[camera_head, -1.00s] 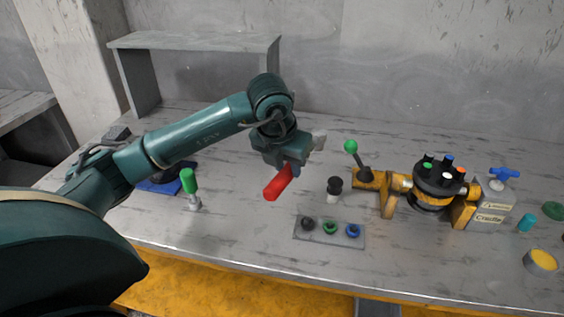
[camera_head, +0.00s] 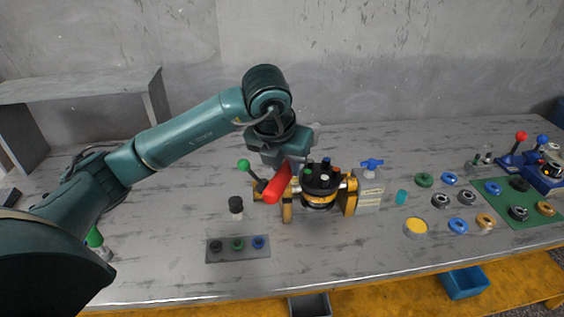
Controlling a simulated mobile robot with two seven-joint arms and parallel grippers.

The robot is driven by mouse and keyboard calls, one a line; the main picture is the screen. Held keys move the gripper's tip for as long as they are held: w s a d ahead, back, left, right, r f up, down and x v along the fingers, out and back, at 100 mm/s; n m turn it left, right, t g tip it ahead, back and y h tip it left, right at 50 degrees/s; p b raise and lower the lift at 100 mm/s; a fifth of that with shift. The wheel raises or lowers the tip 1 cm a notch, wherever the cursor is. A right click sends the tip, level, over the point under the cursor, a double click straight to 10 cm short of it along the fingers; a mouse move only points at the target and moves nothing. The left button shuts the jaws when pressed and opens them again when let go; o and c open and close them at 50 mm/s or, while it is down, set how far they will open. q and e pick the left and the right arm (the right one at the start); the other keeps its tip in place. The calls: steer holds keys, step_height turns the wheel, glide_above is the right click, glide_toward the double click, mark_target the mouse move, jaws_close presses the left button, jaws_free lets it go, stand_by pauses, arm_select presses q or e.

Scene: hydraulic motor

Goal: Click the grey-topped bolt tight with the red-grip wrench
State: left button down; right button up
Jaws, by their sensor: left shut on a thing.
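My left gripper (camera_head: 282,158) is shut on the red-grip wrench (camera_head: 276,185). The red grip points down and toward the camera, and the wrench's head is mostly hidden behind the gripper. The gripper is just left of the hydraulic motor (camera_head: 318,195) and overlaps its left part in the picture. The motor's black round top carries several bolts with coloured tops. A pale, grey-looking bolt top (camera_head: 324,177) shows at its near side; the tops are too small to tell surely. I cannot tell whether the wrench touches the motor. My right gripper is out of view.
A green-knobbed lever (camera_head: 244,164) stands left of the motor. A black-capped part (camera_head: 236,206) and a grey tray (camera_head: 233,257) with coloured rings lie in front. A blue-handled valve block (camera_head: 370,187) is right. Several rings and a green mat (camera_head: 500,214) lie farther right.

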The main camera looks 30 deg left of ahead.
arm_select(q)
steer(key=shift+f+b, duration=0.35)
steer(key=shift+f, duration=0.3)
steer(key=shift+a+f+b, duration=0.1)
steer(key=shift+f+b, duration=0.4)
steer(key=shift+f, duration=0.35)
step_height(320, 180, down, 2)
steer(key=shift+b, duration=0.55)
steer(key=shift+f, duration=0.1)
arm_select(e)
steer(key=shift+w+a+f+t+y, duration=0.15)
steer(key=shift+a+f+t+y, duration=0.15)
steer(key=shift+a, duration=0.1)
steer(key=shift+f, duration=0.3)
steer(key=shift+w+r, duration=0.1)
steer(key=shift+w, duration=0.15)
arm_select(q)
steer(key=shift+b, duration=0.4)
steer(key=shift+s+f+b, duration=0.1)
steer(key=shift+f+b, duration=0.15)
steer(key=shift+b, duration=0.4)
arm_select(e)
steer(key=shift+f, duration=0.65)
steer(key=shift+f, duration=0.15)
